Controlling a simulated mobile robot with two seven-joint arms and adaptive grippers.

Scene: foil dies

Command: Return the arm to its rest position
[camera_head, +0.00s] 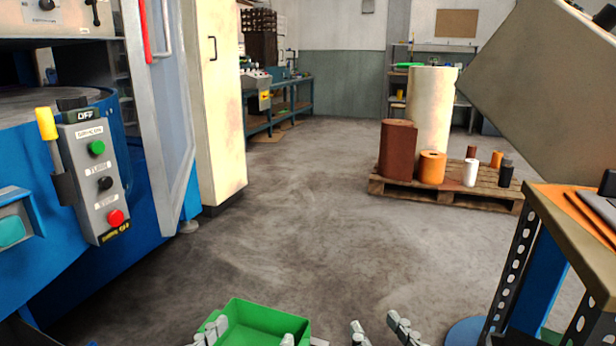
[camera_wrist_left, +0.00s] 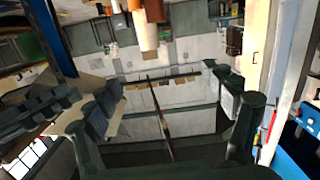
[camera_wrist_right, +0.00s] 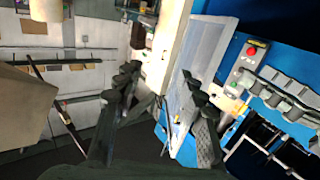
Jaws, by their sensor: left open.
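My left gripper (camera_head: 250,335) shows at the bottom edge of the head view, its fingertips apart in front of a green bin. In the left wrist view its two dark fingers (camera_wrist_left: 165,125) stand wide apart with nothing between them. My right gripper (camera_head: 382,331) is at the bottom edge of the head view, to the right of the bin. In the right wrist view its fingers (camera_wrist_right: 165,95) are apart and empty. Most of both arms is out of the head view.
The green bin (camera_head: 262,312) is low at the bottom centre. A blue machine with a control box (camera_head: 95,180) stands at left, a work table (camera_head: 570,225) at right. A pallet (camera_head: 440,192) with several rolls stands beyond. The middle floor is clear.

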